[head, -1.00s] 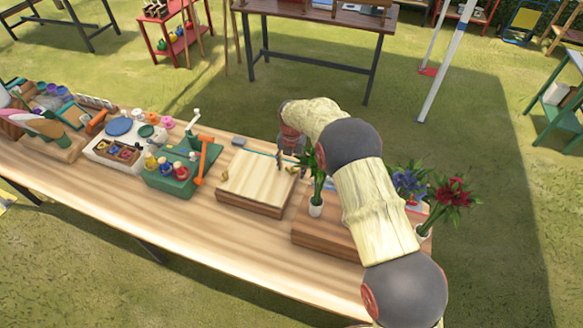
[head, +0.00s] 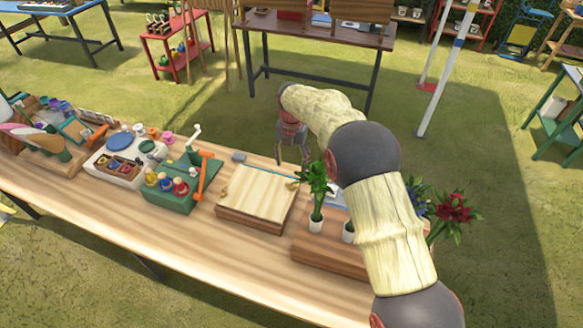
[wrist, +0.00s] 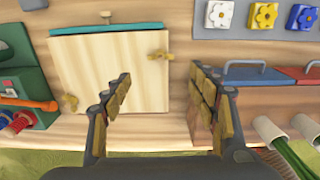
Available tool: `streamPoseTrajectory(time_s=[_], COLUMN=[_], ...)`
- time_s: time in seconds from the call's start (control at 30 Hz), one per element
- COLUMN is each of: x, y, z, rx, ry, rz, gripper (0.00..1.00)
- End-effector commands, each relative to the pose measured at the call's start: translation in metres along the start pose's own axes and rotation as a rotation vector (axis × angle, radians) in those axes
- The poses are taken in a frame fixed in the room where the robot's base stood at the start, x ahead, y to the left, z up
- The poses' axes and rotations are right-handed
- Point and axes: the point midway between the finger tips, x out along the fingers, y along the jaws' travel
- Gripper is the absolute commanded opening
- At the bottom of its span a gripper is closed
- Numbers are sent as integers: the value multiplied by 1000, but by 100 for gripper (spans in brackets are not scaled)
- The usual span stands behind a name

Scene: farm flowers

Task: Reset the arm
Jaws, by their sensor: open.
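My gripper (head: 291,152) hangs from my bent arm above the far edge of the wooden table (head: 120,216), just behind the wooden press board. In the wrist view my gripper (wrist: 160,92) has its two fingers wide apart with nothing between them. The press board (wrist: 110,75), a pale square with brass wing nuts, lies below and left of the fingers; it also shows in the head view (head: 257,195). My arm hides part of the table's right end.
A green box with an orange crank (head: 180,185) stands left of the board. White vases (head: 315,222) with plants and red flowers (head: 452,207) stand on a wooden block (head: 325,250) at right. Flower tiles (wrist: 263,16) lie near the wrist view's top. Grass lies beyond the table.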

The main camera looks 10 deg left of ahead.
Motion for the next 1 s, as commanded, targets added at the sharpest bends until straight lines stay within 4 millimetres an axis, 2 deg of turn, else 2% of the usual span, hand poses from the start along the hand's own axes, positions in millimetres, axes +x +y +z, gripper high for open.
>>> streamPoseTrajectory(time_s=[0.47, 0.57, 0.67, 0.77, 1.0], x=[-1, -9, -34, -72, -162], y=[0, -5, -19, -46, -124], z=[0, 1, 0, -4, -36], rx=[1, 31, 130, 303, 802], ry=[0, -6, -22, -44, -92], rz=[0, 4, 16, 36, 107], gripper=[59, 59, 59, 59, 59])
